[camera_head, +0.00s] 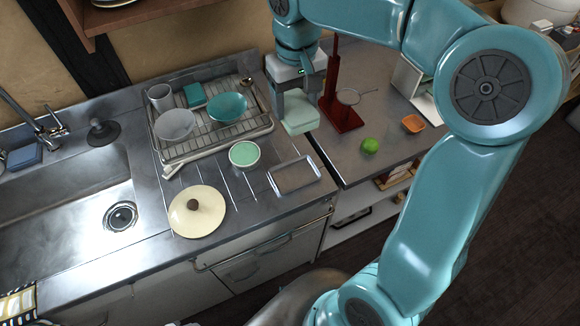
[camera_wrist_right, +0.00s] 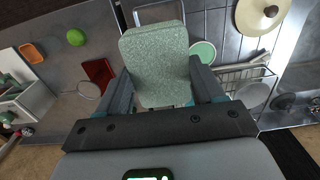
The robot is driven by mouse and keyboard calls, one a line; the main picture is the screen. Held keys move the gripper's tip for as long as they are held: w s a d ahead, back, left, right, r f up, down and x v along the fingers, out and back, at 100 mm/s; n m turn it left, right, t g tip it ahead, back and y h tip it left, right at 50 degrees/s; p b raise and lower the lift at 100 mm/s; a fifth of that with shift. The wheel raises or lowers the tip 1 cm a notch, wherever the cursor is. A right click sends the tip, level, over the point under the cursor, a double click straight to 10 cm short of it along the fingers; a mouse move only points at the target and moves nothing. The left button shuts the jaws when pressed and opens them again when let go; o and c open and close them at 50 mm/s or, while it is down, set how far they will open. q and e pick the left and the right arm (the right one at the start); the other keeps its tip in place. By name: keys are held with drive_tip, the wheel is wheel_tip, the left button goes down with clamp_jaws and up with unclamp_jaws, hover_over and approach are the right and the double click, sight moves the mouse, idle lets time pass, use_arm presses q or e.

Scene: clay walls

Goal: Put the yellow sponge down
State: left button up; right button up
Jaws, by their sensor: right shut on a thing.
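My right gripper (camera_head: 291,100) comes down over the right end of the metal counter, beside the dish rack. It is shut on a pale green, speckled, sponge-like block (camera_head: 301,122). In the right wrist view the block (camera_wrist_right: 153,50) sits between the two fingers of the gripper (camera_wrist_right: 163,88), its broad face toward the camera. No yellow shows on it, and I see no yellow sponge elsewhere. I cannot tell whether the block touches the counter. My left gripper is not in view.
The dish rack (camera_head: 215,145) with bowls is left of the gripper. A green-topped bowl (camera_head: 244,154), a grey tray (camera_head: 294,175) and a cream lid (camera_head: 197,212) lie nearby. A red stand (camera_head: 341,117), a lime (camera_head: 370,146) and an orange dish (camera_head: 413,124) are to the right.

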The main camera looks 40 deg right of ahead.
drive_tip(key=shift+a, duration=0.15)
drive_tip(key=f, duration=1.3)
drive_tip(key=f+b, duration=0.1)
drive_tip(key=f, duration=0.6)
drive_tip(key=shift+s, duration=0.25)
drive_tip(key=shift+f+b, duration=0.55)
drive_tip(key=shift+b, duration=0.2)
drive_tip(key=o, duration=1)
